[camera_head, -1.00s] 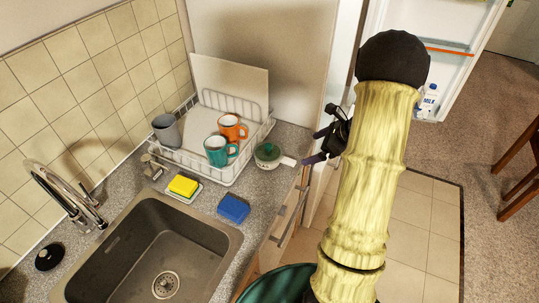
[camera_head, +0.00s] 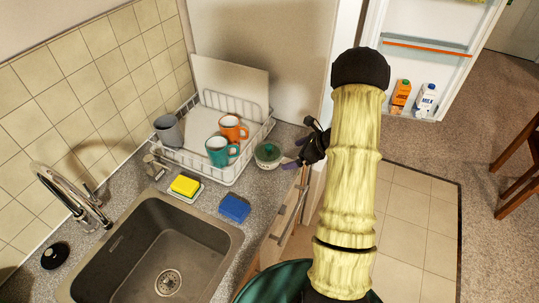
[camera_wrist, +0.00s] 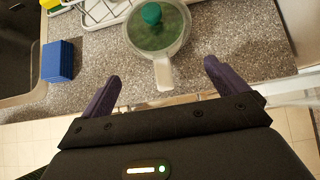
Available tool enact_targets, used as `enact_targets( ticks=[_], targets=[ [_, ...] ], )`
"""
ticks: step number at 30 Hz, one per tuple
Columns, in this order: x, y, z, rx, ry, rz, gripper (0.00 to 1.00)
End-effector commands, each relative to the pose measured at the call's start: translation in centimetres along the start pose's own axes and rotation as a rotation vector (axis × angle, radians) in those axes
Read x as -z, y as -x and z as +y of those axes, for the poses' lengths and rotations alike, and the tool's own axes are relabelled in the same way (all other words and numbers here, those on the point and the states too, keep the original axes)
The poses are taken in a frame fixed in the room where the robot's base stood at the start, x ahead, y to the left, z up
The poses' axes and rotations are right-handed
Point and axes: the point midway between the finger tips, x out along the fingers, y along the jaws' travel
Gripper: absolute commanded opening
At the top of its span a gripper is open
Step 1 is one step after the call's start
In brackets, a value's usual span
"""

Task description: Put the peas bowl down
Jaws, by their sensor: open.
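The peas bowl (camera_head: 268,158) stands on the counter right of the dish rack, with a green-knobbed lid. In the wrist view, the bowl (camera_wrist: 158,42) shows green contents through its clear lid, and its pale handle (camera_wrist: 163,75) points toward me. My gripper (camera_head: 294,151) is just right of the bowl in the head view. In the wrist view, my gripper (camera_wrist: 161,72) is open, its two dark purple fingers apart on either side of the handle's end, with gaps on both sides. The handle is mostly hidden by the gripper in the head view.
The dish rack (camera_head: 225,172) holds orange, teal and grey mugs. A yellow sponge (camera_head: 185,184) and blue sponge (camera_head: 235,208) lie near the sink (camera_head: 150,255). The counter's front edge and cabinet are below my gripper. An open fridge (camera_head: 420,60) stands at right.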

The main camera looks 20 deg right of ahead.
Motion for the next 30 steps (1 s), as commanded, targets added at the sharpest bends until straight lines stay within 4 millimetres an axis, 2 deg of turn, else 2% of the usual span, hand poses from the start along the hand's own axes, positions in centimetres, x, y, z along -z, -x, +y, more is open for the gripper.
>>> enact_targets(
  ticks=[3, 6, 20, 30],
  targets=[
    [-0.1, -1.9, 0.1, -0.004, -0.001, 0.001, 0.98],
    [-0.1, -2.8, 0.1, -0.002, -0.001, 0.000, 0.98],
    [-0.1, -3.5, 0.0, -0.002, 0.000, 0.001, 0.98],
    [-0.1, -7.3, 0.0, -0.002, -0.001, 0.001, 0.98]
  ],
)
